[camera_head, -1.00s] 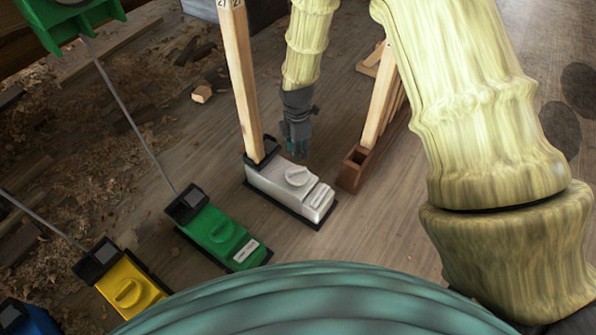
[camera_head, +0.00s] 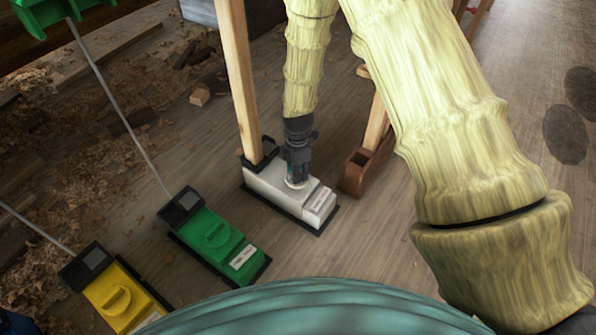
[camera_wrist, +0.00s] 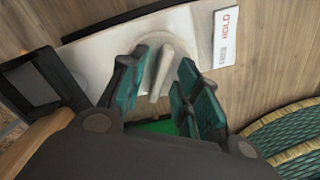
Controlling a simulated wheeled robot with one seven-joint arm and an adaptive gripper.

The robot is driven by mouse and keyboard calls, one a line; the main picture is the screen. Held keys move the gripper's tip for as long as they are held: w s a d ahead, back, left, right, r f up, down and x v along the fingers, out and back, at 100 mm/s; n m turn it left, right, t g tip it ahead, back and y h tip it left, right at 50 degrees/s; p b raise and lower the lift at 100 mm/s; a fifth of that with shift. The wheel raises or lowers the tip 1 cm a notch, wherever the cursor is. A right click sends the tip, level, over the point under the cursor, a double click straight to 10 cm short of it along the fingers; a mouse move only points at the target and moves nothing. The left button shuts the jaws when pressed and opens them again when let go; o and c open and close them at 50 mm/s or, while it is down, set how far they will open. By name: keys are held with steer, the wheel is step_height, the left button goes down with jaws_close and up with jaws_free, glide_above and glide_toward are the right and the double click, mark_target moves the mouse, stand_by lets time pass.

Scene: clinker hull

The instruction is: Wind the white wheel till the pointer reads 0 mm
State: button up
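The white wheel (camera_wrist: 168,62) is a round knob with a raised grip bar, on top of the white box (camera_head: 263,185). In the head view my gripper (camera_head: 297,181) points down onto the wheel and mostly hides it. In the wrist view my gripper (camera_wrist: 158,84) has its two teal-padded fingers apart, one on each side of the grip bar. A gap shows beside the bar, and I cannot tell whether either finger touches it. A pale wooden post (camera_head: 238,80) rises from the box's back end. No readable pointer or mm scale shows now.
A green box (camera_head: 214,237) and a yellow box (camera_head: 118,297) with similar knobs stand to the left, with thin rods rising from them. A brown wooden block (camera_head: 357,172) stands close on the right. A HOLD label (camera_wrist: 225,37) sits on the white box. Shavings litter the left floor.

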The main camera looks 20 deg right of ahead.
jaws_close()
steer(key=shift+r+m+p, duration=0.25)
steer(key=shift+m+p, duration=0.15)
steer(key=shift+p, duration=0.6)
steer(key=m+p, duration=0.1)
steer(key=p, duration=0.2)
steer(key=shift+r+m, duration=0.15)
steer(key=shift+m, duration=0.15)
steer(key=m+p, duration=0.5)
steer(key=p, duration=0.3)
steer(key=m+p, duration=0.3)
steer(key=shift+w+m, duration=0.1)
steer(key=shift+m, duration=0.3)
steer(key=shift+f+m+p, duration=0.3)
steer(key=shift+m+p, duration=0.75)
steer(key=shift+m, duration=0.45)
